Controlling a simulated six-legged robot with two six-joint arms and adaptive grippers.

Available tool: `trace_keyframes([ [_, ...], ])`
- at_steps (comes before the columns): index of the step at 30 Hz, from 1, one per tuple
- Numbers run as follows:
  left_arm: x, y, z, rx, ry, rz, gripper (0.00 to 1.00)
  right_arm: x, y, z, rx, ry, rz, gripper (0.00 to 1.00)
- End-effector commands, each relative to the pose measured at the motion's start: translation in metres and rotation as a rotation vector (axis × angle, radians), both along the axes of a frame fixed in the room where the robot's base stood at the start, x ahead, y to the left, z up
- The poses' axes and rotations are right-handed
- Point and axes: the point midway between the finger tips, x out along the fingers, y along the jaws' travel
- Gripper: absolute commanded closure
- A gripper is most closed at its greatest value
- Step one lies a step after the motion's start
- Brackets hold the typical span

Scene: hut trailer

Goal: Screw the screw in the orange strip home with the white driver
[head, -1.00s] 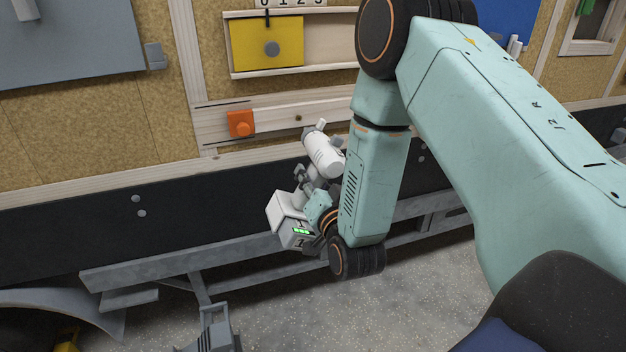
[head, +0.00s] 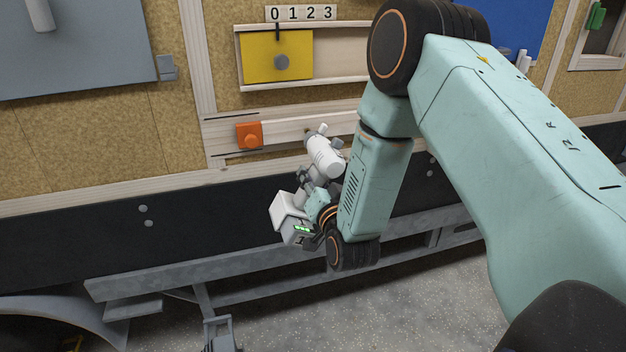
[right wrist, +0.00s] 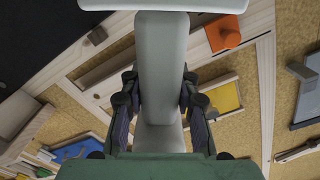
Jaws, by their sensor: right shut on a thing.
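The white driver (head: 323,156) is in my right gripper (head: 318,194), below and in front of the wooden rail on the wall. The gripper is shut around its handle, with the driver's head upward and its block-like base with green lights below. In the right wrist view the pale driver handle (right wrist: 160,75) stands between the two dark fingers. I cannot make out the screw or whether the driver tip touches anything. My left gripper is out of view.
A yellow panel (head: 277,57) with a grey knob sits in a wooden frame under a 0 1 2 3 scale (head: 301,13). A grey panel (head: 75,45) is at upper left. The dark trailer beam (head: 90,240) runs below; the floor is free in front.

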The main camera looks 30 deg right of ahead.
Motion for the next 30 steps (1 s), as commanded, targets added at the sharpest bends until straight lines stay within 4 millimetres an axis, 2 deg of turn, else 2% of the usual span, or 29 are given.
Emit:
trace_keyframes([
  [14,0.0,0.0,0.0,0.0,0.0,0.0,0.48,0.002,0.0,0.003,-0.001,-0.008,0.0,1.0],
  [30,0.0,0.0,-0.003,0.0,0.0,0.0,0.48,0.013,-0.003,0.003,-0.001,-0.008,0.0,1.0],
])
